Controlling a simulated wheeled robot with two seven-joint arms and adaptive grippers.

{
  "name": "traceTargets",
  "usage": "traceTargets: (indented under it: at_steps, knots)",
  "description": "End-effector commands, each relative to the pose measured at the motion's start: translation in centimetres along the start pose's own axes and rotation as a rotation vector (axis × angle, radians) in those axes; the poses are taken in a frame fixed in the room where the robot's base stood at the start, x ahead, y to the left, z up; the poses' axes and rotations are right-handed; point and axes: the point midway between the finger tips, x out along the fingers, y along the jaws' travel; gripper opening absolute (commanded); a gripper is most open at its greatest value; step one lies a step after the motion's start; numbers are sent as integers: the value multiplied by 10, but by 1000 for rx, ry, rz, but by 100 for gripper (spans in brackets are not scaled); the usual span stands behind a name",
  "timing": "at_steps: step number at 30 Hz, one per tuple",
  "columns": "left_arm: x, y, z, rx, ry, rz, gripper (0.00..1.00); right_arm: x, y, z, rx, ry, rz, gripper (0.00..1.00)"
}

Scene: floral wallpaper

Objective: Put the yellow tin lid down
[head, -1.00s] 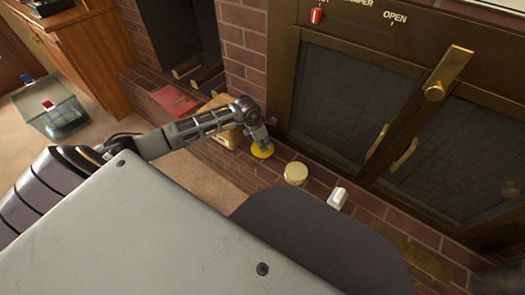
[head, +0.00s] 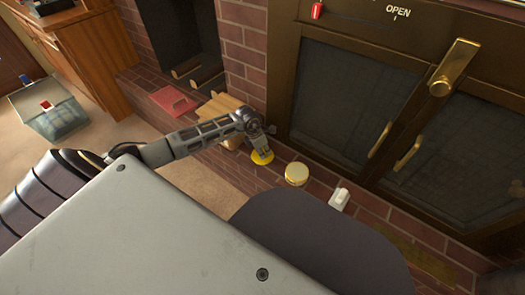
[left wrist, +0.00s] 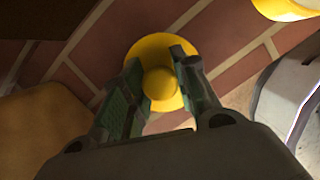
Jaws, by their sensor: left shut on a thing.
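The yellow tin lid (head: 262,157) is a round yellow disc at the tip of my left gripper (head: 264,143), over the brick hearth. In the left wrist view the lid (left wrist: 152,50) has a round knob, and the fingers of my left gripper (left wrist: 160,85) are shut on that knob. The lid looks close to the bricks; I cannot tell whether it touches them. A round yellow tin (head: 297,174) stands on the hearth just right of the lid, and its edge shows at the top right of the left wrist view (left wrist: 288,8). My right gripper is not in view.
A white object (head: 339,198) lies on the hearth right of the tin. A wooden block-like object (head: 220,106) and a red item (head: 174,101) are to the left. The fireplace doors (head: 352,95) rise behind. Bare brick (left wrist: 225,35) shows around the lid.

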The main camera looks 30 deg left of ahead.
Motion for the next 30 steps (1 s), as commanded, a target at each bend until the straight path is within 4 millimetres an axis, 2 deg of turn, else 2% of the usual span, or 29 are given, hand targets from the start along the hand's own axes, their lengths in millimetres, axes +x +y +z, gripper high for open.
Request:
traceTargets:
  at_steps: [7, 8, 12, 25, 30]
  knots:
    - [3, 0, -1, 0, 0, 0, 9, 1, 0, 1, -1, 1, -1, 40]
    - [2, 0, 0, 0, 0, 0, 32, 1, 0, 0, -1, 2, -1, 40]
    - [2, 0, 0, 0, 0, 0, 50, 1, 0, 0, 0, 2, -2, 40]
    - [1, 0, 0, 0, 0, 0, 51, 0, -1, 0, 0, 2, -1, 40]
    - [-8, 0, 0, 0, 0, 1, 51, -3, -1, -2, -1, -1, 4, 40]
